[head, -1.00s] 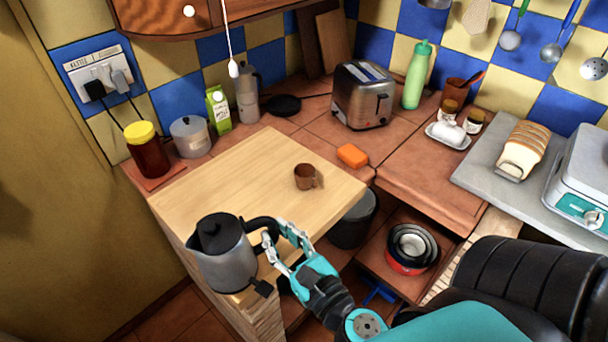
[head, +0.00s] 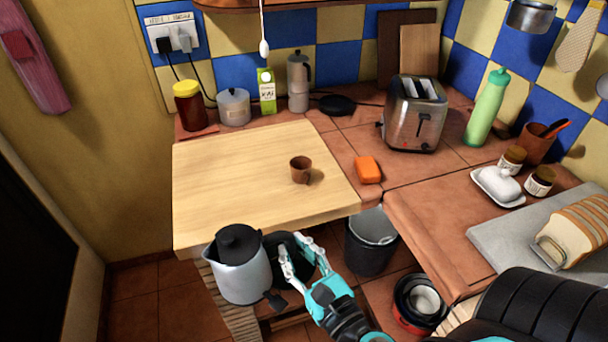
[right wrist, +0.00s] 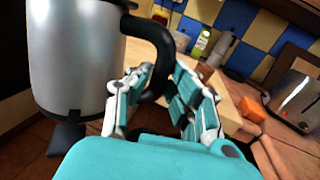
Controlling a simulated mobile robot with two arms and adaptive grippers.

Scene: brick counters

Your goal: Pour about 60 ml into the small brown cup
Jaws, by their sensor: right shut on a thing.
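The small brown cup (head: 300,170) stands upright on the light wooden board (head: 225,170). My right gripper (head: 290,262) is shut on the black handle of a silver kettle with a black lid (head: 238,272). The kettle is roughly upright, at the near edge of the board, nearer to me than the cup. In the right wrist view the kettle's silver body (right wrist: 75,60) fills the left side, and the fingers (right wrist: 160,100) close around its handle. The kettle's contents are hidden. My left gripper is not in view.
An orange sponge-like block (head: 368,169) lies right of the board. A toaster (head: 415,115), green bottle (head: 487,108), red jar (head: 189,106), grey pot (head: 233,106) and carton (head: 266,92) stand farther back. The board around the cup is clear. A dark bin (head: 370,245) stands below.

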